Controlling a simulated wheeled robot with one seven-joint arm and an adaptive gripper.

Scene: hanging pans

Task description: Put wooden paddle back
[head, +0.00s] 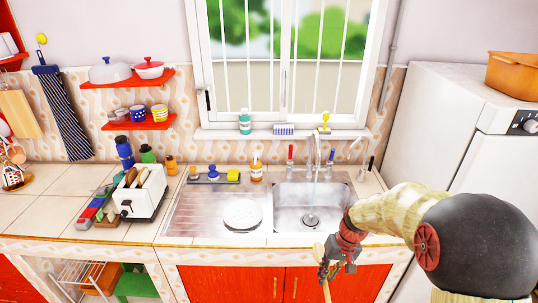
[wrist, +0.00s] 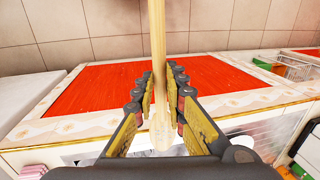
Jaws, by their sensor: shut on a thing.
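The wooden paddle (wrist: 158,45) is a pale, narrow stick in the wrist view, running from the top edge down between my fingers. My gripper (wrist: 158,88) is shut on it, with the yellow-padded fingers on either side. In the head view, my gripper (head: 328,268) is in front of the sink cabinet, below the counter edge. The paddle (head: 326,292) shows there as a thin pale piece below the fingers, with a rounded pale end just above them. The fingers hide part of it.
The sink (head: 311,205) lies behind my gripper, with a white plate (head: 243,214) to its left. A toaster (head: 142,192) and bottles stand on the left counter. A cutting board (head: 20,115) and a striped cloth (head: 65,118) hang on the left wall. A fridge (head: 440,125) stands at right.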

